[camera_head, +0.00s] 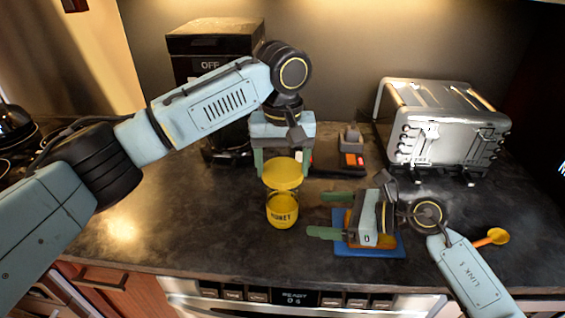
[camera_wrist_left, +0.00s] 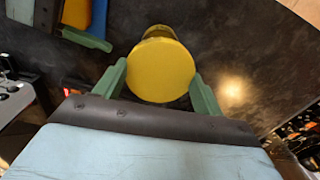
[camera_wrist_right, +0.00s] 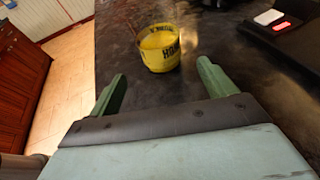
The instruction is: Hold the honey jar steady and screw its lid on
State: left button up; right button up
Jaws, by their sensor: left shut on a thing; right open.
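The honey jar (camera_head: 282,210), yellow with a dark HONEY label, stands upright on the dark counter. It also shows in the right wrist view (camera_wrist_right: 160,50), ahead of the right fingers. My left gripper (camera_head: 280,166) is shut on the round yellow lid (camera_head: 283,176), held roughly flat above the jar and apart from it. In the left wrist view the lid (camera_wrist_left: 160,70) sits between the green fingers and hides most of the jar (camera_wrist_left: 158,31). My right gripper (camera_head: 328,215) is open and empty, to the right of the jar, its fingers pointing at it without touching.
A blue board (camera_head: 388,250) with an orange item lies under my right gripper. A yellow-orange spoon (camera_head: 495,236) lies further right. A toaster (camera_head: 445,125), a dark OFF-marked appliance (camera_head: 212,38) and a small device with a red display (camera_head: 354,160) stand behind. The counter left of the jar is clear.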

aim_at(297, 210)
jog(key=shift+x, duration=4.8)
jog(key=shift+w+r, duration=0.1)
jog(key=shift+c, duration=0.3)
jog(key=c, duration=0.7)
jog(key=shift+o, duration=0.2)
